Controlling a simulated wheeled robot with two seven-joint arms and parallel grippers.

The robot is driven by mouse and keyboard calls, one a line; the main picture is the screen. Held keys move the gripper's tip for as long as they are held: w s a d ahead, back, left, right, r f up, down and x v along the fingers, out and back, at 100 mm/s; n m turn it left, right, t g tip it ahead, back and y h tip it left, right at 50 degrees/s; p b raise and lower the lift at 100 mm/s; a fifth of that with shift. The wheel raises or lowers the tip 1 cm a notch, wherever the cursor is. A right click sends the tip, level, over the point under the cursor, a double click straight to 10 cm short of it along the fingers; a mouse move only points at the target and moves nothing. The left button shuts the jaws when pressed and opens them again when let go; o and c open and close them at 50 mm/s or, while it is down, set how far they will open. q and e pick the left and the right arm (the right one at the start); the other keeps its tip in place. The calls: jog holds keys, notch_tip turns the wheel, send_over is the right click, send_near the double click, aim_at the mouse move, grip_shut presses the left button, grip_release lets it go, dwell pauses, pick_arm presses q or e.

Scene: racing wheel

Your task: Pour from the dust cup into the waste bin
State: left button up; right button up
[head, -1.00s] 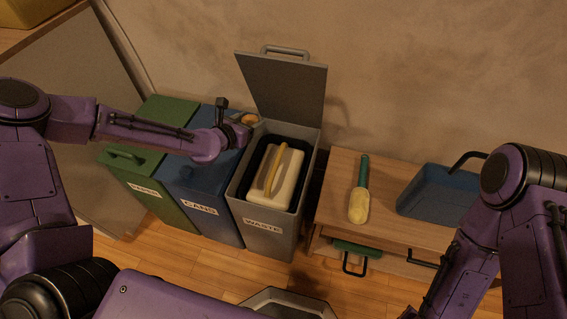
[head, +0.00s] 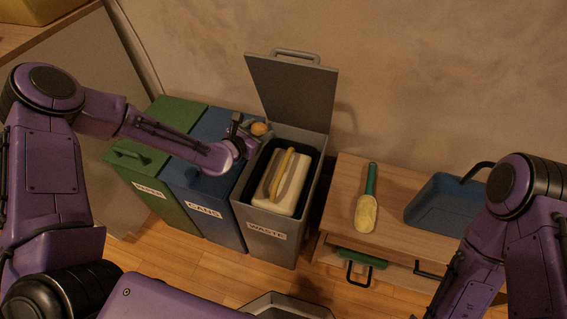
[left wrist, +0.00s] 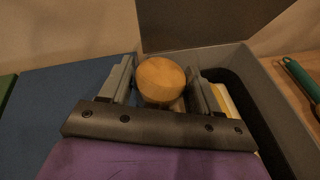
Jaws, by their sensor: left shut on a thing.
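The grey waste bin (head: 238,210) stands with its lid (head: 292,90) up and a dark inner rim showing. A cream box with a yellow handle (head: 285,185) sits in its opening. My left gripper (head: 246,132) is at the bin's back left corner, shut on a round orange-brown thing, seemingly the dust cup (head: 259,129). In the left wrist view, the cup (left wrist: 161,80) shows its round face between the two fingers (left wrist: 160,68), beside the bin's opening. Its lower part is hidden, and I cannot tell what it contains. My right gripper is out of view.
The blue cans bin (head: 205,180) and green paper bin (head: 150,160) stand closed to the left. A wooden cabinet (head: 335,215) at right bears a green-handled scoop (head: 367,210) and a blue dustpan (head: 435,205). The raised lid stands behind the opening.

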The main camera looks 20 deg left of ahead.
pick_arm(q)
jog(key=shift+s+d+f+m+t+b, duration=0.3)
jog(key=shift+d+f+m+b, duration=0.15)
jog(key=shift+f+m+b, duration=0.2)
jog(key=shift+s+d+r+m+y, duration=0.1)
jog(key=shift+d+r+m+y, duration=0.2)
jog(key=shift+y, duration=0.1)
jog(key=shift+s+d+r+m+t+b, duration=0.1)
jog(key=shift+s+d+m+t+b, duration=0.15)
jog(key=shift+d+t+b, duration=0.2)
jog(key=shift+b, duration=0.45)
jog(key=shift+s+d+f+m+t+b, duration=0.35)
jog(key=shift+m+b, duration=0.35)
jog(key=shift+b, duration=0.25)
jog(key=shift+d+r+m+t+y+b, duration=0.3)
jog(key=shift+m+t+y+b, duration=0.2)
jog(key=shift+m+b, duration=0.3)
jog(key=shift+s+r+m+t+b, duration=0.1)
jog(key=shift+r+m+t+b, duration=0.25)
jog(key=shift+m+b, duration=0.5)
jog(key=shift+r+m+t+b, duration=0.25)
jog(key=shift+m+t+b, duration=0.15)
jog(key=shift+b, duration=0.85)
jog(key=shift+r+m+t+h+b, duration=0.3)
jog(key=shift+r+m+b, duration=0.2)
jog(key=shift+r+m, duration=0.55)
jog(key=shift+s+d+r+m+t+b, duration=0.35)
jog(key=shift+d+m+b, duration=0.25)
jog(key=shift+m+b, duration=0.25)
